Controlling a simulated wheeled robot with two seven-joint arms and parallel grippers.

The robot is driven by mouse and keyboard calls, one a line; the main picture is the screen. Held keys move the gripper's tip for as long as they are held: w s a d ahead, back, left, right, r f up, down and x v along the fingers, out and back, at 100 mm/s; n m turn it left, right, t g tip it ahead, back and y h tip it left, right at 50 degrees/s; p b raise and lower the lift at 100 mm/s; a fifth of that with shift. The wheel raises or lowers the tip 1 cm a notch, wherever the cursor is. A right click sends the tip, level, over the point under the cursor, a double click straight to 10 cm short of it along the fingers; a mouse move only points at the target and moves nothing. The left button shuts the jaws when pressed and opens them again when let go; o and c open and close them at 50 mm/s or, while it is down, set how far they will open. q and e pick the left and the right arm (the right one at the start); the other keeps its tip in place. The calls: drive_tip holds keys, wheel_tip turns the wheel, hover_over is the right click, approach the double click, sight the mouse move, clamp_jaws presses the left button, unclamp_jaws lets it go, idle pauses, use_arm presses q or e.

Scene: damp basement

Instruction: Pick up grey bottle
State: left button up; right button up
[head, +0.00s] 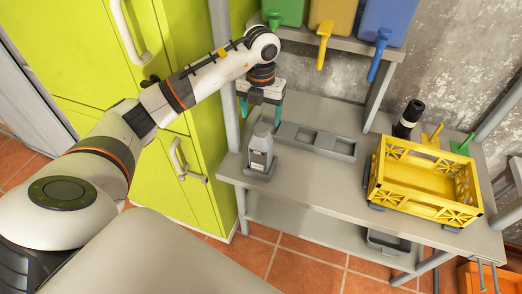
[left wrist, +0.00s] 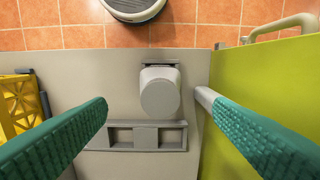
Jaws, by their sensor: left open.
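The grey bottle (head: 261,147) stands upright in a small dark holder (head: 259,171) on the left part of the grey workbench. In the left wrist view the bottle (left wrist: 160,92) shows from above, its rounded top between and beyond the fingers. My left gripper (head: 261,104) is open and empty, with green-padded fingers. It hangs above and slightly behind the bottle, apart from it. In the left wrist view the open fingers (left wrist: 151,104) lie on both sides of the bottle. My right gripper is not in view.
A grey tray with compartments (head: 317,141) lies right of the bottle. A yellow crate (head: 425,184) and a black cylinder (head: 409,118) stand further right. Green cabinets (head: 190,110) flank the bench's left side. Coloured containers (head: 333,14) sit on the shelf above. The front bench surface is clear.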

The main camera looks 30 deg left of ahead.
sight(261, 127)
use_arm(q)
wheel_tip(261, 127, down, 3)
drive_tip(key=shift+f+p, duration=0.1)
drive_tip(key=shift+p, duration=0.3)
wheel_tip(261, 127, down, 5)
drive_tip(key=shift+w+a+r+p, duration=0.1)
drive_tip(key=shift+w+p, duration=0.05)
drive_tip(key=shift+p, duration=1.05)
drive_tip(key=shift+f, duration=0.35)
drive_tip(key=c, duration=1.5)
